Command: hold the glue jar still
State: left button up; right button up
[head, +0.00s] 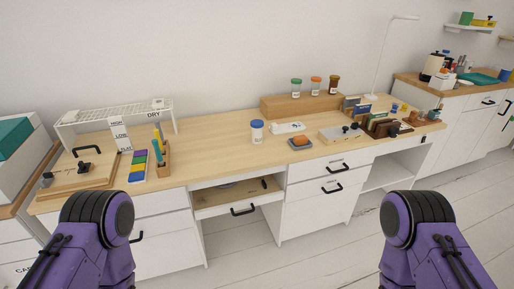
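A white jar with a blue lid (257,131) stands upright near the middle of the desk (220,139). Three more small jars stand on a wooden riser at the back: one green-lidded (296,88), one orange-lidded (316,86) and one dark brown (334,85). Their labels are too small to read, so I cannot tell which one is the glue jar. Only purple and black links of my two arms show at the bottom left and bottom right, well short of the desk. Neither gripper is in view, and nothing touches the jars.
A drawer (237,196) below the desk stands open with flat items inside. A white rack (115,114), coloured blocks (139,165) and a wooden tool holder (162,158) fill the left side. An orange-topped item (299,142) and small boards lie right of the blue-lidded jar.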

aim_at(257, 133)
jog(key=z, duration=0.9)
jog(key=i, duration=1)
jog(key=z, duration=0.05)
